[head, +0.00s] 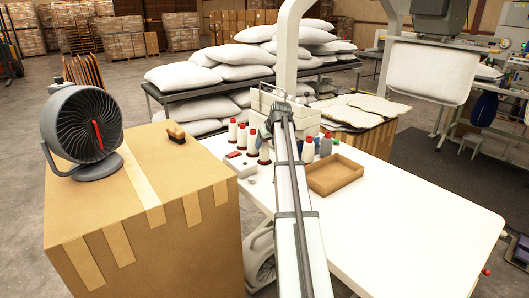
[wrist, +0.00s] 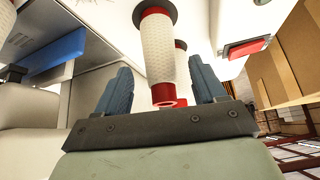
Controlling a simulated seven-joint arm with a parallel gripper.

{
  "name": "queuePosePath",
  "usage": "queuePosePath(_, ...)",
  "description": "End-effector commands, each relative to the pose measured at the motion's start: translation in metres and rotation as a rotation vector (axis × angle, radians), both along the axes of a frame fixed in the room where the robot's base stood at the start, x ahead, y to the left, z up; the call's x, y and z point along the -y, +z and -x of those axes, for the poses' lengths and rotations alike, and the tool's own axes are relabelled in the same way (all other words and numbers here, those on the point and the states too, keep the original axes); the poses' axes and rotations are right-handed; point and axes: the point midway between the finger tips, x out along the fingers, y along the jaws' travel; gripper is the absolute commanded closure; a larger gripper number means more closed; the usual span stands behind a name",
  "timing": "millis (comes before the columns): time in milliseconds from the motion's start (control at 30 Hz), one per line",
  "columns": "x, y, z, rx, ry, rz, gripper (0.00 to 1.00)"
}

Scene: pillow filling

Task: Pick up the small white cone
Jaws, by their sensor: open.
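Several small white thread cones with red tips and dark red bases stand on the white table, among them one left of my arm (head: 232,131). In the wrist view, a white cone (wrist: 158,50) with a red tip and dark base lies between the two blue fingers of my gripper (wrist: 158,68). The fingers are apart, with a gap on each side of the cone. A second white cone (wrist: 182,65) shows partly behind it. In the head view my arm hides the gripper's fingers, so I cannot tell which cone is between them.
A white box with a red button (head: 238,163) sits left of the cones; the button also shows in the wrist view (wrist: 246,48). A brown tray (head: 333,176) lies right of my arm. A fan (head: 82,128) stands on a cardboard box (head: 150,235). The table's front right (head: 420,220) is clear.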

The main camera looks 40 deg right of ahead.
Motion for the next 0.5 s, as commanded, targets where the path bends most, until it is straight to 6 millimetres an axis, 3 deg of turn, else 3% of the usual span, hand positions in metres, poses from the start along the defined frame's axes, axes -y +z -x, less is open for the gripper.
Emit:
queuePosePath(233,0.003,-0.028,-0.018,-0.001,0.000,0.000,0.30)
queuePosePath(500,0.003,-0.033,-0.021,0.001,-0.001,0.001,0.30)
